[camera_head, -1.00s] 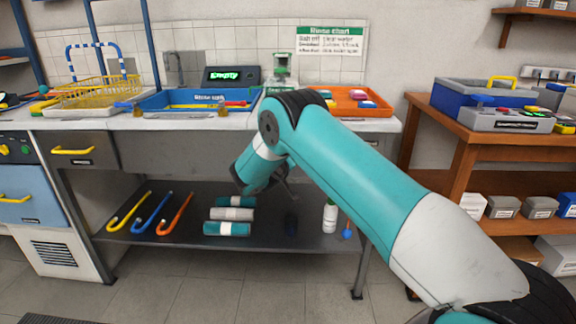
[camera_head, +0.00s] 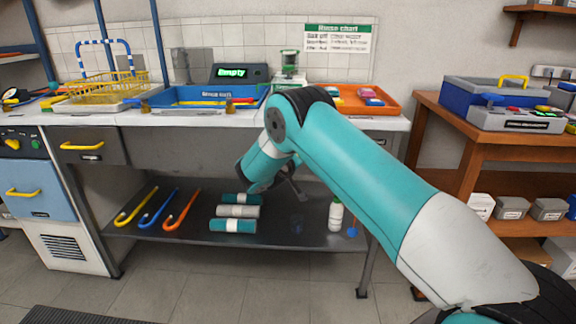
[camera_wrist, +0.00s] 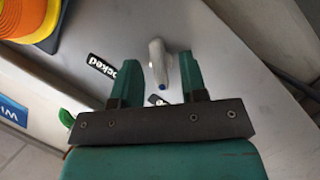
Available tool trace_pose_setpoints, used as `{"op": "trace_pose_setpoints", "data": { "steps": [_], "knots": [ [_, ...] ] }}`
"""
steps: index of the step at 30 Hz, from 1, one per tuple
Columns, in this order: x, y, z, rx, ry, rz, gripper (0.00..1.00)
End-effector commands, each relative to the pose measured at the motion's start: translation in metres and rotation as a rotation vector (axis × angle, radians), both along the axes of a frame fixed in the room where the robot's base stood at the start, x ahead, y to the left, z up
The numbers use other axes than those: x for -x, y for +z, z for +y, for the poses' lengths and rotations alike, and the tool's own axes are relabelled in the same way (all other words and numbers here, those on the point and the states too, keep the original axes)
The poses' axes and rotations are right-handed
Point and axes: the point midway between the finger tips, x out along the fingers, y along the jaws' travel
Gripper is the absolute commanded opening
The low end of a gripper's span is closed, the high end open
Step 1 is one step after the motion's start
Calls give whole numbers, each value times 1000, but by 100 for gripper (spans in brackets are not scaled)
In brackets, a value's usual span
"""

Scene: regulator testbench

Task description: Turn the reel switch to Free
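In the wrist view, a small pale grey switch lever (camera_wrist: 158,58) with a blue dot at its lower end stands out from a grey surface. My gripper (camera_wrist: 159,62) is open, with one green finger on each side of the lever in the picture. I see gaps on both sides, but cannot tell the depth. In the head view my gripper (camera_head: 293,188) is small and partly hidden by my arm. The switch cannot be made out there.
In the wrist view, yellow and orange rounded items (camera_wrist: 48,25) are at the upper left. In the head view, a bench (camera_head: 200,118) holds a blue tray (camera_head: 160,97) and an orange tray (camera_head: 385,107). Its lower shelf (camera_head: 270,236) holds hooked canes, rolls and a bottle.

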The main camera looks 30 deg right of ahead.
Motion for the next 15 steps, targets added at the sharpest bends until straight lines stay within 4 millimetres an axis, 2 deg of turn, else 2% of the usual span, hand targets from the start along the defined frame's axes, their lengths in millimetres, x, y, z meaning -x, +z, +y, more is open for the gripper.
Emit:
{"op": "trace_pose_setpoints", "data": {
  "steps": [5,15],
  "knots": [
    [17,9,23,2,5,2,39],
    [71,32,87,2,5,2,39]
  ]
}}
